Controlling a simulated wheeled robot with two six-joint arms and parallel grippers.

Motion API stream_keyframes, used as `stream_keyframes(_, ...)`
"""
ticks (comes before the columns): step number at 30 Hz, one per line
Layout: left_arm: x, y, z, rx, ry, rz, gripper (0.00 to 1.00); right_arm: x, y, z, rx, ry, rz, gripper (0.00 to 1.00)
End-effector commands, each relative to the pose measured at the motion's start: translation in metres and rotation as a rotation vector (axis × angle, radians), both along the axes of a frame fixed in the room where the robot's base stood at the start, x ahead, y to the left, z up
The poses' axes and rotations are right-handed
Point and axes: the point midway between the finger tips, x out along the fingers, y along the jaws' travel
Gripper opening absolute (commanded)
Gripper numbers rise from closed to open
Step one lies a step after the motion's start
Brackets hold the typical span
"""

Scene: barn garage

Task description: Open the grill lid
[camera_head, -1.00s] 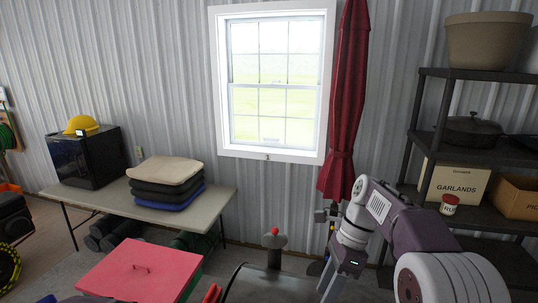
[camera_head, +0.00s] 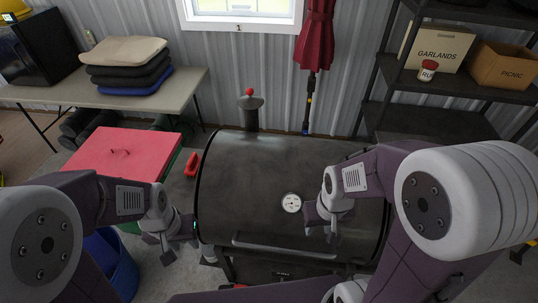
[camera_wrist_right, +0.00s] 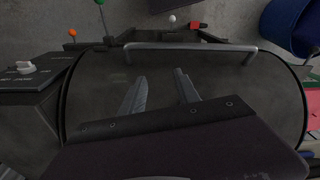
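The grill is a black barrel shape with its lid (camera_head: 250,175) shut, and it also fills the right wrist view (camera_wrist_right: 230,100). A round white gauge (camera_head: 292,202) is on the lid. A grey bar handle (camera_head: 285,248) runs along the lid's lower front; it shows near the top of the right wrist view (camera_wrist_right: 190,46). My right gripper (camera_head: 321,231) is over the right part of the lid, near the handle's right end. In its wrist view (camera_wrist_right: 160,88) the fingers are apart and empty, short of the handle. My left gripper (camera_head: 186,254) is open and empty, left of the grill.
A red-lidded box (camera_head: 120,155) and a blue bin (camera_head: 120,265) stand left of the grill. A table (camera_head: 185,95) with stacked cushions is behind. A dark shelf (camera_head: 440,120) and closed red umbrella (camera_head: 316,35) stand at the back. A chimney (camera_head: 250,112) rises behind the lid.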

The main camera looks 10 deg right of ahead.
Motion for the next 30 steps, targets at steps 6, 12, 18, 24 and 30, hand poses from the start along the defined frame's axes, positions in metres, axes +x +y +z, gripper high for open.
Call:
stream_keyframes(6, 0.000, 0.000, 0.000, 0.000, 0.000, 0.000, 0.36, -0.015, -0.007, 0.005, -0.035, 0.095, 0.097, 0.38)
stream_keyframes(12, 0.000, 0.000, -0.023, 0.000, 0.000, 0.000, 0.36, 0.000, 0.002, 0.005, -0.211, 0.264, 0.511, 0.38)
stream_keyframes(18, 0.000, 0.000, -0.052, 0.000, 0.000, 0.000, 0.36, 0.021, 0.059, -0.010, -0.405, 0.318, 0.923, 0.38)
stream_keyframes(24, 0.000, 0.000, -0.070, 0.000, 0.000, 0.000, 0.36, 0.007, 0.128, -0.039, -0.491, 0.295, 1.203, 0.38)
stream_keyframes(30, 0.000, 0.000, -0.070, 0.000, 0.000, 0.000, 0.36, -0.001, 0.139, -0.041, -0.500, 0.290, 1.250, 0.38)
